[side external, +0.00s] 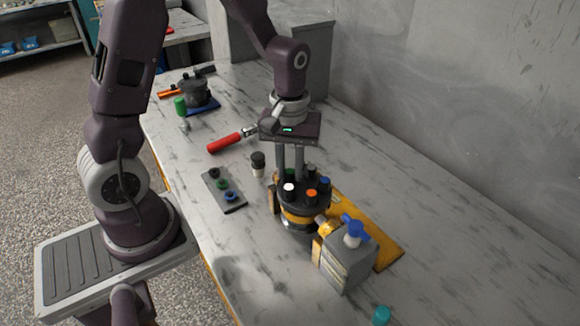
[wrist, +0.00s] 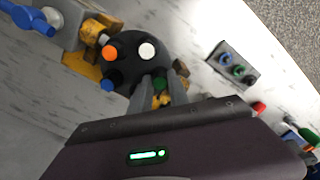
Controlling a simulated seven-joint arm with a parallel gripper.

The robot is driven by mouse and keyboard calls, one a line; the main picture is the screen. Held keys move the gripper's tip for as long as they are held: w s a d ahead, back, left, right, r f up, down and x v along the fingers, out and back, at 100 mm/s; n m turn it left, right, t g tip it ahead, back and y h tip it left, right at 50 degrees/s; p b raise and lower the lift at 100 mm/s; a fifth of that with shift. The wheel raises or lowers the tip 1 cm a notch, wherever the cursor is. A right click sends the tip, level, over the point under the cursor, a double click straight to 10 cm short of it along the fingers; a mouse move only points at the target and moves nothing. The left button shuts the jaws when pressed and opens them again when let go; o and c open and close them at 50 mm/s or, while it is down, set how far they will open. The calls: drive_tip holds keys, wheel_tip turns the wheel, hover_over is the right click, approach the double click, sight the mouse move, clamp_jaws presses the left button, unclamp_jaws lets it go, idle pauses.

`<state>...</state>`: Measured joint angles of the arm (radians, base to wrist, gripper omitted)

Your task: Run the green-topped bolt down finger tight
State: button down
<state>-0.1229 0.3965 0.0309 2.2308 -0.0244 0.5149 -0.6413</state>
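The hydraulic motor (side external: 302,217) stands upright on the bench, a dark round body with a yellow band. Its top carries a ring of colour-topped bolts. The green-topped bolt (wrist: 160,84) shows between my fingers in the wrist view; in the side view it is mostly hidden behind them. My gripper (side external: 290,175) points down at the far-left part of the motor's top, and shows in the wrist view too (wrist: 162,80). Its fingers stand on either side of the green top. Whether they press on it is unclear, and the bolt's seating is hidden.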

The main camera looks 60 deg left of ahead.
sight(290, 171)
drive_tip(key=m, duration=0.6)
drive_tip(key=shift+m, duration=1.1)
drive_tip(key=m, duration=0.3)
drive_tip(key=c, duration=1.5)
unclamp_jaws()
drive_tip(key=shift+r, duration=2.25)
